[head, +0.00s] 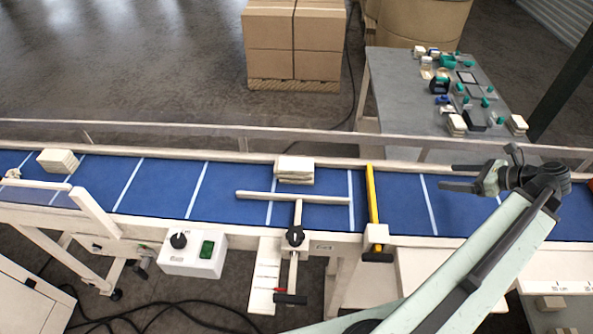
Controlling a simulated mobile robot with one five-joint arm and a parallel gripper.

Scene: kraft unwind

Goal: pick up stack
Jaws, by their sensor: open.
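A stack (295,170) of cream, flat pieces sits on the blue conveyor belt (228,190), near its far rail and behind a cream stop bar. A second, similar stack (58,161) lies on the belt at the far left. My gripper (452,177) is over the right part of the belt, with its fingers pointing left. It is open and empty, well to the right of both stacks. A yellow bar (373,200) crosses the belt between the middle stack and my gripper.
The stop bar (325,199) stands close in front of the middle stack. A control box (194,251) hangs on the near side. A grey table (400,105) behind the conveyor holds small items and more stacks. Cartons (295,50) stand on a pallet behind. The belt right of the yellow bar is clear of stacks.

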